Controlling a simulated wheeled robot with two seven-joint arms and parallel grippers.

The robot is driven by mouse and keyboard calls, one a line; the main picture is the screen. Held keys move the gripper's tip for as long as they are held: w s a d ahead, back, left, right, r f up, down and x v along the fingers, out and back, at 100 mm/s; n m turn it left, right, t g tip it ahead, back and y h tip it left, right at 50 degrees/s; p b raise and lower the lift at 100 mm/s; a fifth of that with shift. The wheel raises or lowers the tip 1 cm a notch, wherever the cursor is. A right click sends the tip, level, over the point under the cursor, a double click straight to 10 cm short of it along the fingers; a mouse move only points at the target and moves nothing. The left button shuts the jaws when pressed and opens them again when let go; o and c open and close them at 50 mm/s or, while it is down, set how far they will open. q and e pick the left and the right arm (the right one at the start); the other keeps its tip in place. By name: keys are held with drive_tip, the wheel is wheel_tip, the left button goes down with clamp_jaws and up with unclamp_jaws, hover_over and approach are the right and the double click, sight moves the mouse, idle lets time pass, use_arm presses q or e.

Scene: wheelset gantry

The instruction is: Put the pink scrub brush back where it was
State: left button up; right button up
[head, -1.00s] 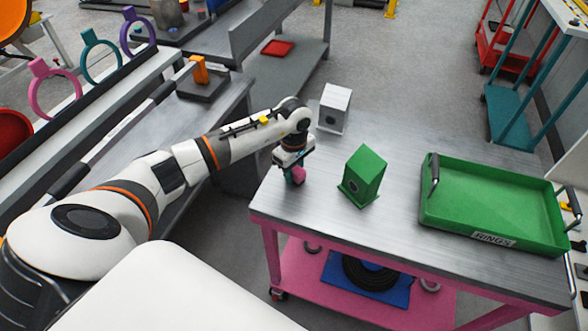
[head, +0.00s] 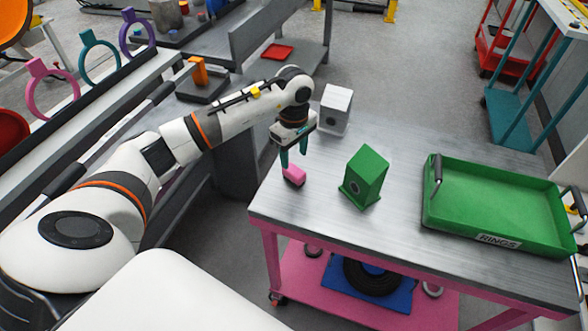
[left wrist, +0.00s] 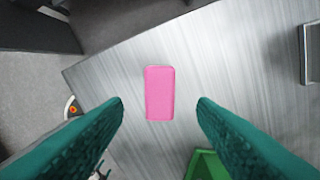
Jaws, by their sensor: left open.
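The pink scrub brush (head: 294,176) lies on the metal top of the pink-framed cart (head: 410,231), near its left corner. In the left wrist view it is a pink block (left wrist: 160,93) flat on the brushed metal. My left gripper (head: 292,158) is above the brush, its teal fingers pointing down. In the left wrist view its fingers (left wrist: 161,105) are spread wide with nothing between them, and the brush shows beyond their tips. My right gripper is not in view.
A green box (head: 366,174) stands right of the brush, and a white box (head: 334,108) stands behind. A green tray labelled RINGS (head: 497,241) takes up the cart's right side. The cart's lower shelf holds a black coil (head: 369,279). Floor separates the cart from the left bench.

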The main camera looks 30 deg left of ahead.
sight(294, 169)
use_arm(q)
drive_tip(key=shift+r+b, duration=0.4)
drive_tip(key=shift+r, duration=2)
